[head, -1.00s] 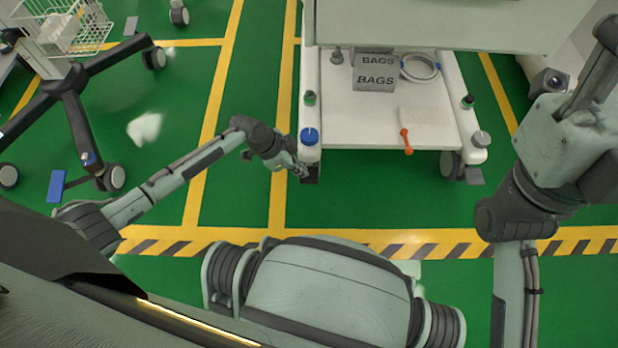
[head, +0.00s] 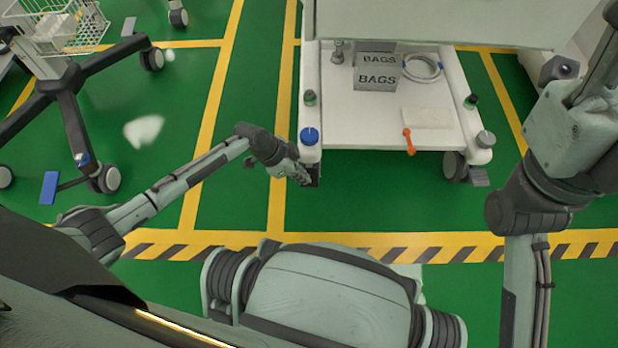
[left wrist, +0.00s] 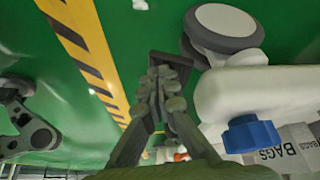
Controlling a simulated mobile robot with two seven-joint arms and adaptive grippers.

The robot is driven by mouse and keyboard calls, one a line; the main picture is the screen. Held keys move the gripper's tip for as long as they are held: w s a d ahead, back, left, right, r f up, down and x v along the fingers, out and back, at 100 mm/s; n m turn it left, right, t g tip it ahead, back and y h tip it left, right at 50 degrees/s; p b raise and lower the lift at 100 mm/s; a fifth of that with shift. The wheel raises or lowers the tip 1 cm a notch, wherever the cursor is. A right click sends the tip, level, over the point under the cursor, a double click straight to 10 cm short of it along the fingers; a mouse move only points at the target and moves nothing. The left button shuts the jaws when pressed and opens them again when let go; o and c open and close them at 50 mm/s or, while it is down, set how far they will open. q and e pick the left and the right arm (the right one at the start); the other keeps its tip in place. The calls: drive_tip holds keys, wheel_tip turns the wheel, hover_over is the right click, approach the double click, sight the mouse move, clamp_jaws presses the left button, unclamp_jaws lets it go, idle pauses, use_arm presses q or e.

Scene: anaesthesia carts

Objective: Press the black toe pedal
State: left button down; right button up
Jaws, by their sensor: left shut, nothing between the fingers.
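The black toe pedal (head: 315,171) is a small dark plate low at the cart's front left corner, below the blue knob. My left gripper (head: 305,179) is right at it, just to its left and partly covering it. In the left wrist view the dark pedal (left wrist: 172,60) shows just beyond the fingertips of my left gripper (left wrist: 166,75). The fingers are together and hold nothing. They overlap the pedal's near edge; I cannot tell whether they touch it or whether it is pressed down. My right gripper is out of view; only its arm shows at the right.
The white cart (head: 365,135) carries a BAGS box (head: 376,80), a coiled tube (head: 422,68) and an orange-handled tool (head: 408,141). A grey pedal (head: 479,177) is at its right caster. A wheeled stand (head: 68,105) with a blue pedal (head: 49,187) is at left. Green floor between is clear.

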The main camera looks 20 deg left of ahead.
use_arm(q)
drive_tip(key=shift+r, duration=0.1)
drive_tip(key=a+p, duration=0.1)
drive_tip(key=s+a+p, duration=0.1)
drive_tip(key=shift+s+a+r, duration=0.3)
drive_tip(key=shift+r, duration=0.1)
drive_tip(key=shift+r, duration=0.1)
drive_tip(key=v, duration=1.2)
drive_tip(key=shift+w+d, duration=0.1)
